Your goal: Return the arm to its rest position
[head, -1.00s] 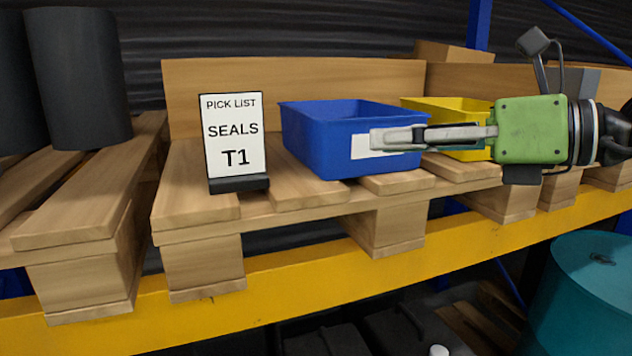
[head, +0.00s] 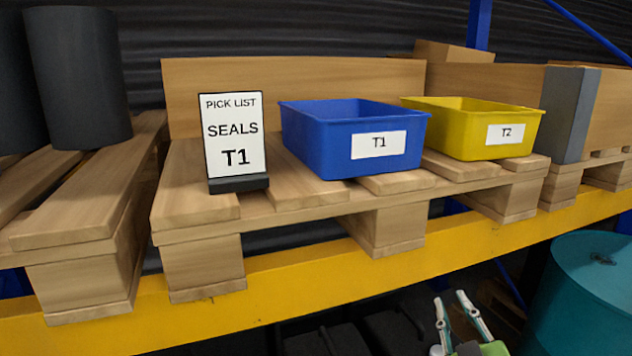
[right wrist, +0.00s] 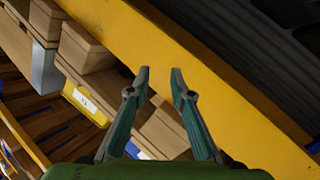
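My right gripper (head: 450,298) is low in the head view, below the yellow shelf beam and left of a teal drum. Its two fingers are spread apart and point up, with nothing between them. It also shows open and empty in the right wrist view (right wrist: 161,74). The blue T1 bin (head: 305,145) and the yellow T2 bin (head: 460,128) stand side by side on a pallet, clear of the gripper. The bins' insides are mostly hidden. My left gripper is not in view.
The yellow beam (head: 330,258) runs along the pallet's front. The teal drum (head: 590,300) stands at lower right. Dark rolls (head: 78,80) stand at far left.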

